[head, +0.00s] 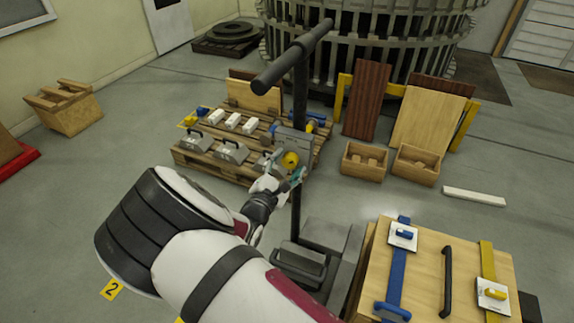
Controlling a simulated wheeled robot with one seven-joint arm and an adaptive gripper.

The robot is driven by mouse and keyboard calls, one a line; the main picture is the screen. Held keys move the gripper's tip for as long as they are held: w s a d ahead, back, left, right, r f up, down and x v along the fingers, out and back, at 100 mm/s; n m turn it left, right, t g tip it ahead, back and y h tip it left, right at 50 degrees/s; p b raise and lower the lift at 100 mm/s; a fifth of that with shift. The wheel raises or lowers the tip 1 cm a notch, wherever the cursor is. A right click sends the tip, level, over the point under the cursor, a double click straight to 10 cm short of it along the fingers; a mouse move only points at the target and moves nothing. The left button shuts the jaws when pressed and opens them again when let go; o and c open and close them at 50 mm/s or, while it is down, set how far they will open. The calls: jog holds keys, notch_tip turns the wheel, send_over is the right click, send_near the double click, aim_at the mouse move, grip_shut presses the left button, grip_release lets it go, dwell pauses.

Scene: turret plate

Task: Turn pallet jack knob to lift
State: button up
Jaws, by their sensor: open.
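The pallet jack stands in the middle of the head view, with a dark upright post and a black T-handle (293,58) on top. A grey control box (293,140) is fixed to the post at mid height. A round yellow knob (290,159) is on the box's near side. My gripper (283,180) is just below and in front of the knob, with its teal-tipped fingers open. I cannot tell whether a finger touches the knob. The gripper and the yellow knob overlap in the view, and the knob's lower edge is partly hidden.
A wooden pallet (208,164) with grey and white blocks stands behind the jack. A wooden crate with blue and yellow straps and a black handle (447,277) is at the lower right. Small wooden boxes (415,166) stand at the right. Open floor lies at left.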

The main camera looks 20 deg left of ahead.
jog(key=shift+c, duration=0.4)
jog(key=c, duration=1.1)
jog(key=shift+n, duration=0.3)
jog(key=n, duration=1.5)
jog(key=shift+p, duration=0.4)
jog(key=shift+f+n, duration=0.1)
jog(key=shift+n, duration=2.2)
